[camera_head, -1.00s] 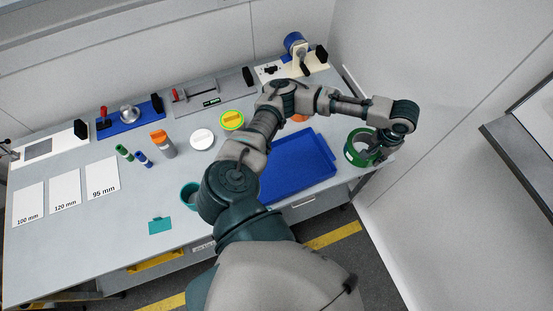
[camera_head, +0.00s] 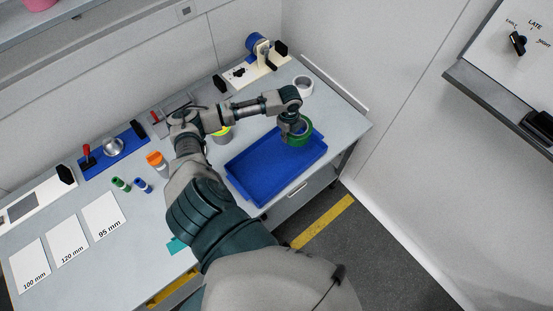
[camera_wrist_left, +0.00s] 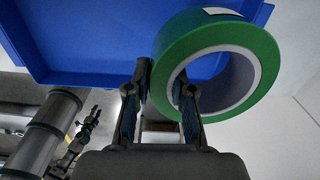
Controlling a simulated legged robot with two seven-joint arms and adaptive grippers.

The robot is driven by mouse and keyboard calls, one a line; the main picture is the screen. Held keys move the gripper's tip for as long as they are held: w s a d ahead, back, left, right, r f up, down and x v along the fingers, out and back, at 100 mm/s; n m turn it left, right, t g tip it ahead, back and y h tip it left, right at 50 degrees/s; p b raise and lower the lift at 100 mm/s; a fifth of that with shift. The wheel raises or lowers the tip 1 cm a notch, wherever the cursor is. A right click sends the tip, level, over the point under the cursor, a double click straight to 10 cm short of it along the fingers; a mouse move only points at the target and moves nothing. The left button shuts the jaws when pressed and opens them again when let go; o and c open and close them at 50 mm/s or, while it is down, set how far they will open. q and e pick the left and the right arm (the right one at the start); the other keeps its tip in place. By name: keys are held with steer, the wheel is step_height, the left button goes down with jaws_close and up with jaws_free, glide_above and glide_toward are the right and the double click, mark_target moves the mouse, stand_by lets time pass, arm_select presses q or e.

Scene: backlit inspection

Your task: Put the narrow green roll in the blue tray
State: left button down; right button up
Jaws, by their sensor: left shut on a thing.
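The green roll (camera_head: 307,136) is a ring of green tape with a pale inner core. My left gripper (camera_head: 293,130) is shut on one side of its wall, above the right part of the blue tray (camera_head: 262,189). In the left wrist view, one finger of the gripper (camera_wrist_left: 166,86) is outside the green roll (camera_wrist_left: 229,35) and the other is inside its hole. The blue tray (camera_wrist_left: 85,35) shows behind the roll there. Whether the roll touches the tray is unclear. The tray looks empty where visible. My right gripper is not in view.
A white roll (camera_head: 303,84) lies behind the tray. A yellow-topped thing (camera_head: 221,135) is partly hidden by my arm. An orange-topped bottle (camera_head: 157,162) and sheets marked with widths (camera_head: 103,216) are at left. A wall panel (camera_head: 505,75) is at right.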

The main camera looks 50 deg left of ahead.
arm_select(q)
steer(key=shift+s+a+f+m, duration=0.15)
steer(key=shift+f+m, duration=0.1)
steer(key=shift+m, duration=0.05)
steer(key=f, duration=0.5)
steer(key=shift+d+f, duration=0.1)
steer(key=shift+d, duration=0.15)
steer(key=f, duration=0.4)
steer(key=shift+a+f, duration=0.1)
steer(key=shift+a, duration=0.1)
steer(key=c, duration=1)
jaws_free()
steer(key=shift+d, duration=0.1)
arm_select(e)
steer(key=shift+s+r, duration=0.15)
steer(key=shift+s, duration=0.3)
arm_select(q)
step_height(320, 180, up, 12)
steer(key=shift+s+r, duration=0.1)
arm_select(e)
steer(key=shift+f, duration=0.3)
